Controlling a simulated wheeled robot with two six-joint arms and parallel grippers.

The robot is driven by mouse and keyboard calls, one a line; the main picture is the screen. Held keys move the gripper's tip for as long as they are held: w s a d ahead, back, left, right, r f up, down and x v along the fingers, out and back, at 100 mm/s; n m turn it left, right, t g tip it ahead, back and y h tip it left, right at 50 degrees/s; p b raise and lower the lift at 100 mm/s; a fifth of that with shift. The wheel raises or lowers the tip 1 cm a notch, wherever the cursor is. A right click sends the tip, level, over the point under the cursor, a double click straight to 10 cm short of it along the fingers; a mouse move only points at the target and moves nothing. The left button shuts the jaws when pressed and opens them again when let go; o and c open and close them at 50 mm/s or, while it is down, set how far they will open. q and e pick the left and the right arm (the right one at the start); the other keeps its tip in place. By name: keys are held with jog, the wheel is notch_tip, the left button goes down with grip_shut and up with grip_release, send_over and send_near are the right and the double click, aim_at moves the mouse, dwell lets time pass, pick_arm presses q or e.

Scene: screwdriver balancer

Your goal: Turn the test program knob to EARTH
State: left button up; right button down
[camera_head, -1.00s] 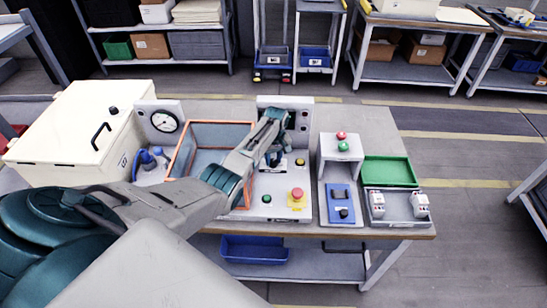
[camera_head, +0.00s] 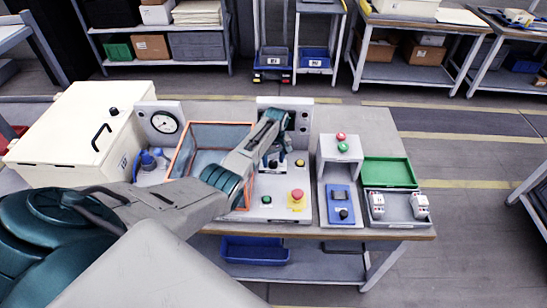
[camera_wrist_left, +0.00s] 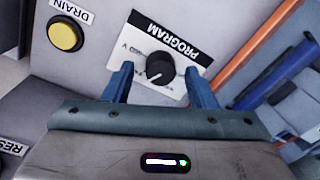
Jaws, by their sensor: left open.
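The program knob (camera_wrist_left: 160,68) is black and round with a white pointer line. It sits on a white plate headed PROGRAM (camera_wrist_left: 167,36) in the left wrist view; the plate's smaller markings are too blurred to read. My left gripper (camera_wrist_left: 161,72) is open, with one blue finger on each side of the knob in the picture. Gaps show between knob and fingers, and nothing is held. In the head view my left gripper (camera_head: 272,157) hangs over the control panel (camera_head: 278,212) and largely hides the knob. My right gripper is not in view.
The yellow DRAIN button (camera_wrist_left: 65,33) is beside the plate. A red mushroom button (camera_head: 297,194) and a green button (camera_head: 266,199) are nearer the panel's front. An orange-framed clear box (camera_head: 210,133) stands close on the left, and a grey stand (camera_head: 341,150) on the right.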

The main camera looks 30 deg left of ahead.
aim_at(275, 161)
pick_arm(q)
notch_tip(275, 161, up, 11)
jog(key=b, duration=0.2)
jog(key=shift+w+d+b, duration=0.15)
jog(key=shift+w+b, duration=0.1)
jog(key=shift+b, duration=0.05)
jog(key=shift+f, duration=0.1)
dwell(0.3)
